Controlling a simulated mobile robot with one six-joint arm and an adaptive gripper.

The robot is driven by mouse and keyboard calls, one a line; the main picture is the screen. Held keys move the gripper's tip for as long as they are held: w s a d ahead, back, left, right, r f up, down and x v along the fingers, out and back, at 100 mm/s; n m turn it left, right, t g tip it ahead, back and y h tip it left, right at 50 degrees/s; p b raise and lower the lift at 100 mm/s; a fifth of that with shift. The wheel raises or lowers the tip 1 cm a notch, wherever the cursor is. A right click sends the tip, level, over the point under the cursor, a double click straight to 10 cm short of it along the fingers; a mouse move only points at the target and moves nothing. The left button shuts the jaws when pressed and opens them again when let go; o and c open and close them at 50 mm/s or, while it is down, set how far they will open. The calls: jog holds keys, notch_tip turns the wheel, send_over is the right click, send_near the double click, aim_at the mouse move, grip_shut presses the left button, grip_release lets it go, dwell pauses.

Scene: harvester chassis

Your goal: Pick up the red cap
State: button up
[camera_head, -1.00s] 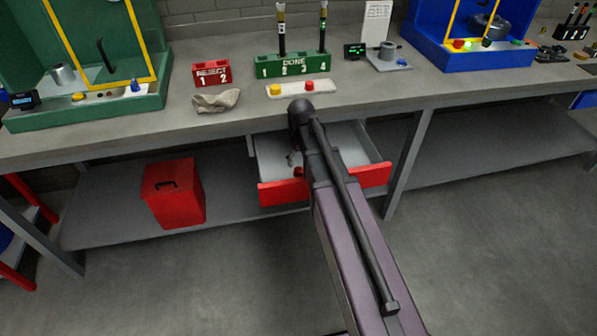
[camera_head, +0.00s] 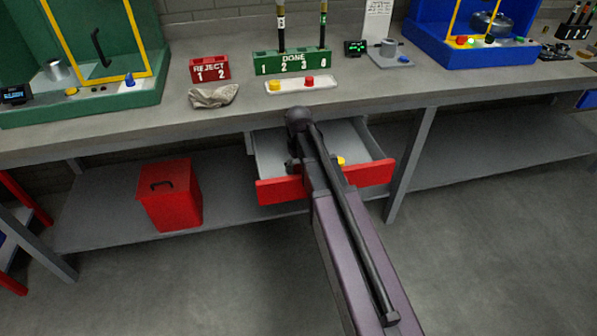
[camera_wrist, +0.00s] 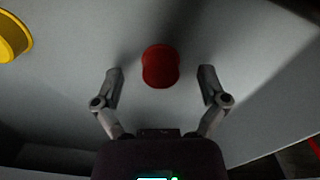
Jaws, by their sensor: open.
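A red cap (camera_wrist: 160,66) lies on the grey floor of the open drawer (camera_head: 270,150), seen in the wrist view. It is a short round piece, roughly centred ahead of my gripper (camera_wrist: 160,86). My gripper is open and empty, with one finger to each side of the cap and a gap on both sides. A yellow cap (camera_wrist: 12,38) lies to the left in the wrist view, and a yellow piece (camera_head: 341,161) shows in the drawer in the head view. In the head view my arm hides my gripper and the red cap. Another red cap (camera_head: 309,80) sits on a white tray (camera_head: 328,83) on the bench.
The drawer's red front (camera_head: 372,174) and side walls surround my gripper. The bench top (camera_head: 220,120) overhangs the drawer's back. A red box (camera_head: 170,197) stands on the lower shelf to the left. A cloth (camera_head: 213,96) and the green DONE rack (camera_head: 290,62) are on the bench.

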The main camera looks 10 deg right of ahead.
dwell(0.5)
jog(key=c, duration=0.8)
